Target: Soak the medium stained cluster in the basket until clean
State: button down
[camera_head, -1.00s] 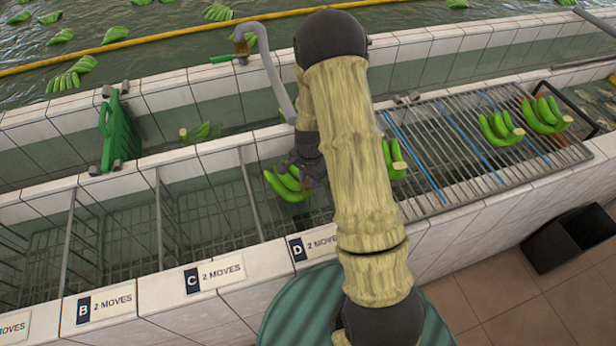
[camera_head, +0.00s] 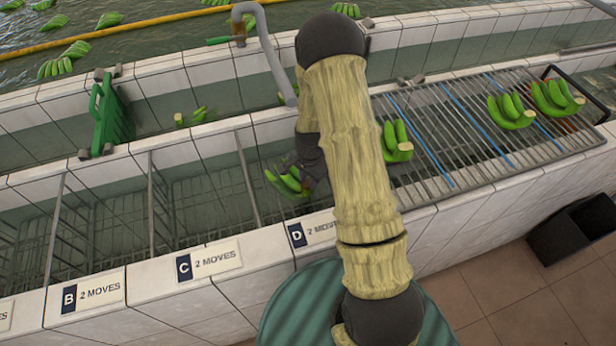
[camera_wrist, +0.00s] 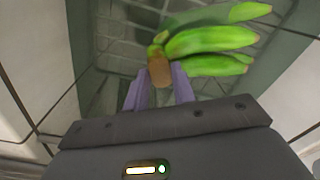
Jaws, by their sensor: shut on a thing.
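My gripper (camera_wrist: 158,88) is shut on the brown crown of a green banana cluster (camera_wrist: 212,42), whose fingers spread to the upper right in the wrist view. In the head view the held cluster (camera_head: 284,181) hangs low inside the basket bay marked D (camera_head: 297,235), and my arm hides part of it. Wire mesh and murky water show under it in the wrist view; I cannot tell how deep it sits. No stain is clear on it. Three more clusters lie on the metal rack: one beside my arm (camera_head: 397,141), one farther right (camera_head: 511,111), one at the far end (camera_head: 557,98).
Wire bays with labels C (camera_head: 183,268) and B (camera_head: 69,298) lie to the left, apparently empty. A green gate (camera_head: 111,115) and a bent grey pipe (camera_head: 270,55) stand behind. A loose cluster (camera_head: 190,117) floats in the rear channel. Tiled walls edge the bays.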

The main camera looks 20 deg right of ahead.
jog(key=shift+f, duration=0.55)
jog(key=shift+f+b, duration=0.45)
jog(key=shift+b, duration=0.05)
dwell(7.0)
